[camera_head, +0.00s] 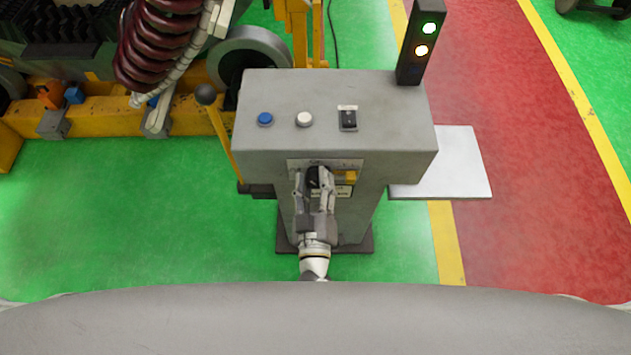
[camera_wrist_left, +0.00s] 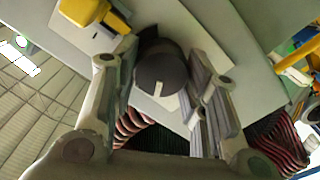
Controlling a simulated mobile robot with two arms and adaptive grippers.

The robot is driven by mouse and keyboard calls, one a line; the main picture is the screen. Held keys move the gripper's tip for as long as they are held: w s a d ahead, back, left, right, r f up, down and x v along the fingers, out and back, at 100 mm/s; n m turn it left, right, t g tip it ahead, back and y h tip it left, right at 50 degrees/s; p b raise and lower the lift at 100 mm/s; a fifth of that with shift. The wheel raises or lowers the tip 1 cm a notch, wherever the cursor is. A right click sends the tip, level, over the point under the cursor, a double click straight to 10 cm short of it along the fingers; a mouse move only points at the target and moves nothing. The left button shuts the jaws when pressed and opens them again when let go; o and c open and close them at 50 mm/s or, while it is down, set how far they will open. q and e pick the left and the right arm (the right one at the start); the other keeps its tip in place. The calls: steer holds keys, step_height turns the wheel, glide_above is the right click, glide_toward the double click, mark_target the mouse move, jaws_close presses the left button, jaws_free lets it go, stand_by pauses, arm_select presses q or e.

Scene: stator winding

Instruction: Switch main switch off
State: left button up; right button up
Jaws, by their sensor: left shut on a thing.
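The main switch is a round black knob (camera_head: 314,177) on the front face of the grey control cabinet (camera_head: 400,135). In the left wrist view the knob (camera_wrist_left: 160,78) shows large, with a white mark on its edge. My left gripper (camera_head: 314,183) is at the front of the cabinet, with one finger on each side of the knob. It is shut on the knob; in the left wrist view the left gripper (camera_wrist_left: 163,85) has its fingers on both sides of it. A yellow part (camera_head: 345,176) sits beside the knob. My right gripper does not show.
The cabinet top carries a blue button (camera_head: 265,119), a white button (camera_head: 304,119) and a black rocker switch (camera_head: 348,119). A signal tower (camera_head: 420,42) at its back right shows green and orange-white lights. A yellow lever (camera_head: 222,140) stands left. Green floor (camera_head: 130,220) is free at left.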

arm_select(q)
steer(key=n, duration=0.2)
steer(key=shift+f+n, duration=0.1)
steer(key=shift+n, duration=0.3)
steer(key=n+b, duration=0.1)
steer(key=n, duration=0.1)
steer(key=shift+a+n, duration=0.1)
steer(key=shift+n, duration=0.3)
steer(key=n+b, duration=0.2)
steer(key=n, duration=0.3)
steer(key=shift+f+n, duration=0.15)
steer(key=shift+n, duration=0.55)
steer(key=o, duration=1)
steer(key=shift+s, duration=0.15)
steer(key=s, duration=1.1)
steer(key=shift+s, duration=0.4)
